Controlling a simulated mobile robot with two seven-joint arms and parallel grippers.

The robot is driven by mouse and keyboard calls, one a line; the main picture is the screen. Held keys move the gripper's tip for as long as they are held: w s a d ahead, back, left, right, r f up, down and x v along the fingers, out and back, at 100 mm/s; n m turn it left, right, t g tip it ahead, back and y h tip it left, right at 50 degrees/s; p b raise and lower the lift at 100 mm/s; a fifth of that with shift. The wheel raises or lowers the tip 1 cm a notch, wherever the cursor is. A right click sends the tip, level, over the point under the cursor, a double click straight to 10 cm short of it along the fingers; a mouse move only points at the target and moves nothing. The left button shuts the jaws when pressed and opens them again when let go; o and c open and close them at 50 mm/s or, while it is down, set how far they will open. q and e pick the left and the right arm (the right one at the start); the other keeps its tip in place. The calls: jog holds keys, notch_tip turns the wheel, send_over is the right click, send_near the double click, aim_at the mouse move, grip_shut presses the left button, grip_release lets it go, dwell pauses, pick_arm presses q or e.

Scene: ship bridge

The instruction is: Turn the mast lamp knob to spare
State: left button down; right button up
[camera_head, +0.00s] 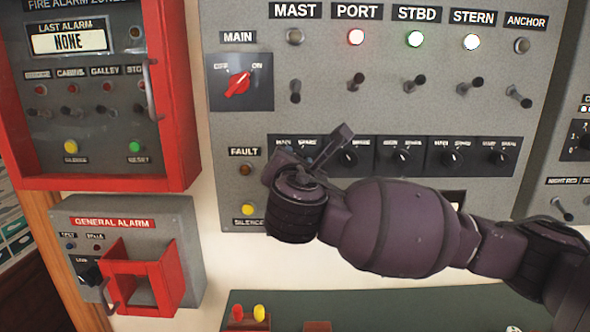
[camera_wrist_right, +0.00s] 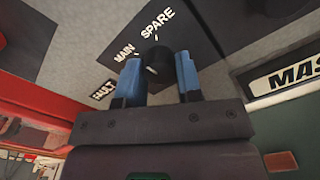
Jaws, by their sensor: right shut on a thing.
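The mast lamp knob (camera_wrist_right: 155,56) is a small dark knob on a black label plate (camera_wrist_right: 128,32) with the words MAIN and SPARE, seen in the right wrist view. My right gripper (camera_wrist_right: 158,66) has its two blue fingers on either side of the knob and is shut on it. Small white marks show by the knob, but I cannot tell clearly which word it points to. In the head view my right gripper (camera_head: 306,160) covers the knob and part of its plate at the left end of the selector row. My left gripper is out of view.
Similar knobs (camera_head: 402,157) sit close to the right in the same row. Above are toggle switches (camera_head: 356,84) and lamps; the MAST lamp (camera_head: 295,36) is unlit. A red fire alarm box (camera_head: 172,90) and a general alarm box (camera_head: 75,215) stand out at left.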

jog(key=shift+f+m, duration=0.1)
jog(key=shift+m, duration=3.6)
jog(key=o, duration=0.9)
jog(key=shift+o, duration=0.2)
jog(key=shift+s, duration=0.1)
jog(key=s+b, duration=0.1)
jog(key=s, duration=0.9)
jog(key=shift+s, duration=0.3)
